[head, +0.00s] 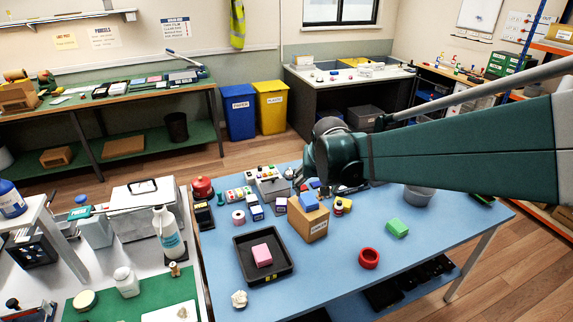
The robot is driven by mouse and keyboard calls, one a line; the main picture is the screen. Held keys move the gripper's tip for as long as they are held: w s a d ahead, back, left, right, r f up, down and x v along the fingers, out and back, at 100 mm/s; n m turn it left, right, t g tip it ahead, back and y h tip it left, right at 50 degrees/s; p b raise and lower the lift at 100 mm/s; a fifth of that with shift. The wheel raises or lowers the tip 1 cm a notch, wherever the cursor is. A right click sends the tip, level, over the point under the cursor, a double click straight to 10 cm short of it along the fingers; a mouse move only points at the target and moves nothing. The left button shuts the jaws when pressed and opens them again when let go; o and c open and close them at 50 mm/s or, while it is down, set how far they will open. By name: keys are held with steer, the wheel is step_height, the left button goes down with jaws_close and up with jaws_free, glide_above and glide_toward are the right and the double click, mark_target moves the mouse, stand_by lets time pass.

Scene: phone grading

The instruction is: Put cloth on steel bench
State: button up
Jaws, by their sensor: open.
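I cannot tell for certain which item is the cloth. A small crumpled off-white piece (239,299) lies at the near left of the blue table, and a folded-looking blue piece (309,201) lies on a cardboard box (308,226). The bench at the left with a pale grey metal-looking top (142,242) appears to be the steel bench. My gripper (297,180) is low over the far part of the blue table, partly hidden by my wrist and among small items. It is open; I see nothing held in it.
The blue table (325,271) carries a black tray (276,279) with a pink block, a red ring (369,258), a green block (397,228) and a grey bowl (419,196). The table's near right is clear.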

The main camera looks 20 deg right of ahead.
steer(key=w+d+f+m+g, duration=0.1)
steer(key=w+d+f+m, duration=0.1)
steer(key=w+d+f, duration=0.7)
steer(key=m+h, duration=0.1)
steer(key=m, duration=0.1)
glide_toward(343, 201)
steer(key=shift+w+a+r+g, duration=0.1)
steer(key=shift+w+a+g, duration=0.05)
steer(key=shift+a+g, duration=0.2)
steer(key=shift+w+d+f, duration=0.1)
steer(key=shift+d+f, duration=0.2)
steer(key=shift+f, duration=0.05)
steer(key=shift+f, duration=0.1)
steer(key=shift+b+x, duration=0.3)
steer(key=shift+x, duration=0.85)
steer(key=shift+f, duration=0.1)
steer(key=shift+b+x, duration=0.5)
steer(key=shift+x, duration=2)
steer(key=shift+c, duration=0.5)
